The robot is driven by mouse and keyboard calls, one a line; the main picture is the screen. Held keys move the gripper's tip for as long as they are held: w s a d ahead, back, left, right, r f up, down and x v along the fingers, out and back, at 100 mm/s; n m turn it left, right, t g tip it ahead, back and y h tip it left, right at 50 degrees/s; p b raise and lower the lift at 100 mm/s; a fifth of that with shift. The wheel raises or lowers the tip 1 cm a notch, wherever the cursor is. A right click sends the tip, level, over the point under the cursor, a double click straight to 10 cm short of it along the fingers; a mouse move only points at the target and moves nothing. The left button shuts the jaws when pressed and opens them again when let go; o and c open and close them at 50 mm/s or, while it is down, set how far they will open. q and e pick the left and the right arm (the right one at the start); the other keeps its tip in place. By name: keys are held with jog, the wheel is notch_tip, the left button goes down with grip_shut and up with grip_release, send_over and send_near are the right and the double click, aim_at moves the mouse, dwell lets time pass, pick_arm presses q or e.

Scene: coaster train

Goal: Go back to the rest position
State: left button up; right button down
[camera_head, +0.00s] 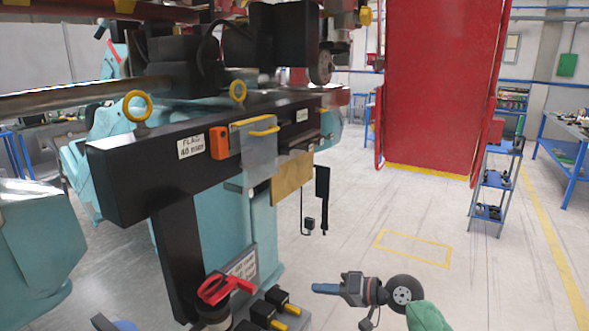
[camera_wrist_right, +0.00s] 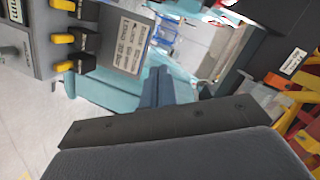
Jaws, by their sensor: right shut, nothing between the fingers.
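My right gripper (camera_head: 318,288) shows at the bottom centre of the head view, its blue fingers pointing left. The fingers are closed together with nothing between them. The gripper hangs in open space to the right of the teal machine and touches nothing that I can see. In the right wrist view the blue fingers (camera_wrist_right: 157,88) also show, pressed together. My left gripper cannot be made out in the head view.
The teal machine's black beam (camera_head: 140,170) fills the left. A red panel (camera_head: 435,90) and blue cart (camera_head: 495,180) stand behind.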

jog(key=w+d+f+n+t+h, duration=0.1)
jog(key=w+d+f+t+h, duration=0.1)
jog(key=w+d+f+h, duration=0.35)
jog(key=w+d+f+n+t+h, duration=0.1)
jog(key=w+d+f+h, duration=0.15)
jog(key=f, duration=0.55)
jog(key=s+d+f+h, duration=0.2)
jog(key=s+d+f, duration=0.1)
jog(key=f, duration=0.7)
jog(key=s+d+f+h, duration=0.2)
jog(key=s+d+f, duration=0.1)
jog(key=f, duration=0.6)
jog(key=s+d+f+g+h, duration=0.1)
jog(key=s+f+g+h, duration=0.15)
jog(key=s+f, duration=0.85)
jog(key=s+a+f+g, duration=0.1)
jog(key=s+f, duration=0.5)
jog(key=s, duration=0.4)
jog(key=s+a+f+m+g, duration=0.1)
jog(key=s+f, duration=0.4)
jog(key=s, duration=0.5)
jog(key=s+a+f+g, duration=0.3)
jog(key=s+f, duration=0.3)
jog(key=s, duration=0.4)
jog(key=shift+s+f+m+y, duration=0.3)
jog(key=shift+s+m+y, duration=0.05)
jog(key=shift+m, duration=0.05)
